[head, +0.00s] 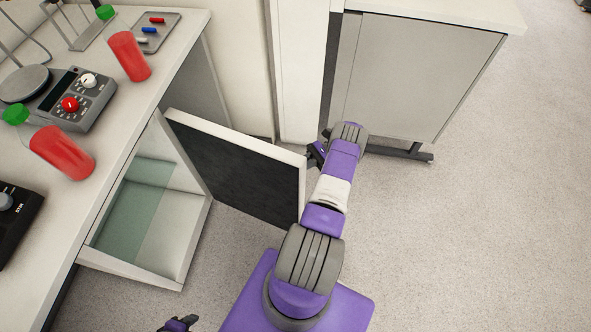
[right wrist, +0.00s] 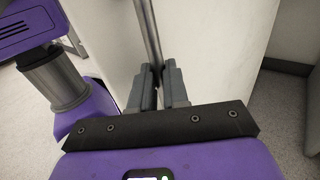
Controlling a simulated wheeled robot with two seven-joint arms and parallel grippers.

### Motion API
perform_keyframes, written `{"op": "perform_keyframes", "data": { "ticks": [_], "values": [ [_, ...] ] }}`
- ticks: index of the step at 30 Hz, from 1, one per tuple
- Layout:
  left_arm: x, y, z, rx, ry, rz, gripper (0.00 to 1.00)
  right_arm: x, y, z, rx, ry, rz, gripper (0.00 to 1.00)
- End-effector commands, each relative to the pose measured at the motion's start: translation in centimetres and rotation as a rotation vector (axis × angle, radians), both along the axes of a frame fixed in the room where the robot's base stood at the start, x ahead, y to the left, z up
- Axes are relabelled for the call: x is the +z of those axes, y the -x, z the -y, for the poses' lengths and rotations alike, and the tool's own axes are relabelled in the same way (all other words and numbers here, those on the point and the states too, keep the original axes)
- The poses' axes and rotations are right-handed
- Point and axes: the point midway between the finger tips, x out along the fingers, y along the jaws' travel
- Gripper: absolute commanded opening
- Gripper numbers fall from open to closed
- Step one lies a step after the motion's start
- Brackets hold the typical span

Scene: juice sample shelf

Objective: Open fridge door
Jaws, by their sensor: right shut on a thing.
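The fridge (head: 150,270) is built in under the left counter. Its door (head: 235,165) stands swung wide open, showing a dark inner face and a white edge. Inside I see a greenish glass shelf (head: 147,190). My right gripper (head: 316,154) is at the far side of the door, near its free edge. In the right wrist view my right gripper (right wrist: 157,88) is shut on the door's thin grey bar handle (right wrist: 148,30), with the white door front behind it. Only a bit of what seems my left gripper (head: 180,324) shows at the bottom edge, its fingers unclear.
A grey cabinet (head: 420,75) stands behind my right arm. The floor (head: 470,240) at right is clear.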

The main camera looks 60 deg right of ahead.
Motion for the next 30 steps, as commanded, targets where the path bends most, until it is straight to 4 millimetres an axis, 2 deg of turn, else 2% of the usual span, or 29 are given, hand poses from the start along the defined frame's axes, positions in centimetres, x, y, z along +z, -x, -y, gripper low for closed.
{"op": "perform_keyframes", "data": {
  "ticks": [1, 9, 22, 23, 27, 30],
  "values": [
    [-0.02, 0.0, 0.0, 0.0, 0.0, 0.0, 0.43, 0.03, -1.22, 0.05, 0.0, 0.0, 0.018, 0.0],
    [-0.04, 0.0, -0.01, 0.0, 0.0, 0.0, 0.43, 0.03, -1.03, 0.77, 0.02, -0.004, 0.016, 0.0],
    [-0.03, 0.01, 0.0, 0.0, 0.0, 0.0, 0.43, 0.06, -1.0, 0.8, 0.024, -0.007, 0.017, 0.0],
    [-0.03, 0.01, -0.01, 0.0, 0.0, 0.0, 0.43, 0.06, -1.0, 0.8, 0.024, -0.007, 0.017, 0.16],
    [-0.03, 0.01, -0.01, 0.0, 0.0, 0.0, 0.43, 0.07, -0.93, 0.85, 0.023, -0.006, 0.019, 0.38],
    [-0.04, 0.0, -0.01, 0.0, 0.0, 0.0, 0.43, 0.09, -0.78, 0.93, 0.021, -0.005, 0.018, 0.4]
  ]
}}
